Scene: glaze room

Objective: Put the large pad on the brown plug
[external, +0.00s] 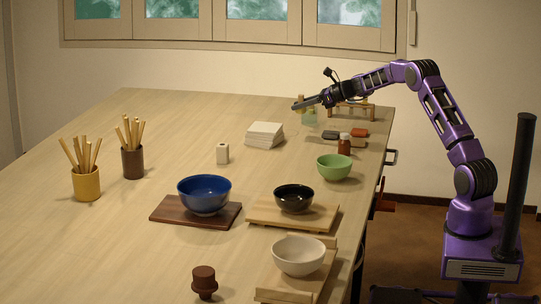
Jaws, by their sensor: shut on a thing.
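The brown plug (204,282) stands upright on the table at the front, a short dark brown piece with a round upper part and a narrower neck. My gripper (299,105) is at the far right part of the table, well away from the plug, with its fingers pointing left. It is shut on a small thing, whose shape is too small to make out. A pale green piece (309,118) shows right below the fingers; I cannot tell whether it is the held thing. I cannot tell which thing is the large pad.
Small dark (331,135) and red (359,132) blocks lie near a brown bottle (344,144). A wooden rack (352,112) stands behind. White tiles (264,135), a green bowl (334,167), a blue bowl (205,195), a black bowl (294,199) and a white bowl (298,255) stand between gripper and plug.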

